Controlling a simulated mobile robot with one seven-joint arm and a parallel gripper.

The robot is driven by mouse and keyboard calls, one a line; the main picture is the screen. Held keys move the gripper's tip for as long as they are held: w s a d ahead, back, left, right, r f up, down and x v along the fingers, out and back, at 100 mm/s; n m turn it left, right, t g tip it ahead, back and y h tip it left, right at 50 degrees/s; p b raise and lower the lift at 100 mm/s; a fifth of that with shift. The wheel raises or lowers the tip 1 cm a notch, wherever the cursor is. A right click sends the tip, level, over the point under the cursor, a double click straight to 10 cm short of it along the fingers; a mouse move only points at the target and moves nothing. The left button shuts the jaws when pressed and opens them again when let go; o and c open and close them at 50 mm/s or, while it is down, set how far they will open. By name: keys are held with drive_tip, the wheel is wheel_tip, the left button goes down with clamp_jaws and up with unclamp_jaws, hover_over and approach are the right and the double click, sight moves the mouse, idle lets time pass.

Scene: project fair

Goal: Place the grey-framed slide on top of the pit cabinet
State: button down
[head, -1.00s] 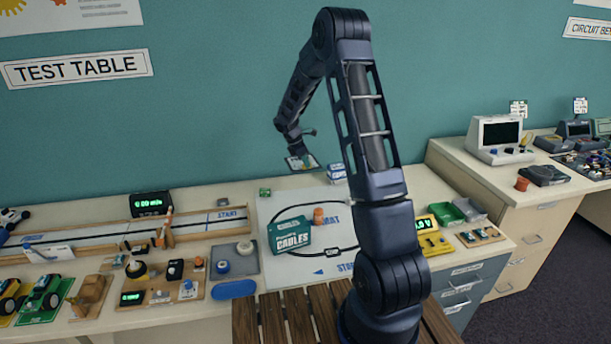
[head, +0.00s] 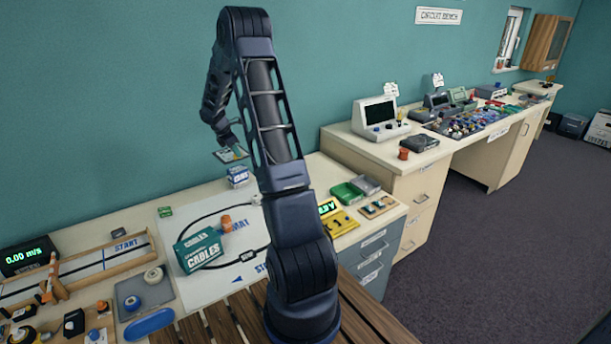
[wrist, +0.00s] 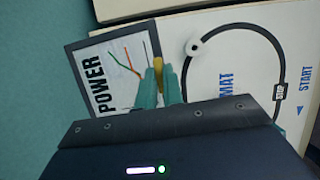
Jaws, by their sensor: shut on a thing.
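The grey-framed slide (wrist: 92,85), with a white face reading POWER and drawn coloured wires, is in the wrist view. My gripper (wrist: 158,82) is shut on the slide's edge with its teal fingertips, which hide part of it. In the head view the slide (head: 232,155) hangs small from my gripper (head: 225,148), in the air above the back of the test table. No label in view names the pit cabinet, so I cannot tell which furniture it is.
A mat with a black loop (head: 173,213) and a green cables box (head: 199,251) lie on the table below. A bench with monitors (head: 379,112) stands to the right. A wooden wall cabinet (head: 548,42) hangs at the far right. The grey floor (head: 480,250) is open.

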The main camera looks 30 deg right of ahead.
drive_tip(key=s+d, duration=0.4)
drive_tip(key=d, duration=1.3)
drive_tip(key=s+d, duration=0.3)
drive_tip(key=d, duration=1.3)
drive_tip(key=shift+m, duration=0.4)
drive_tip(key=f, duration=2)
drive_tip(key=shift+s+d, duration=0.15)
drive_tip(key=shift+d, duration=0.05)
drive_tip(key=shift+f, duration=0.1)
drive_tip(key=c, duration=1.5)
unclamp_jaws()
drive_tip(key=shift+c, duration=0.2)
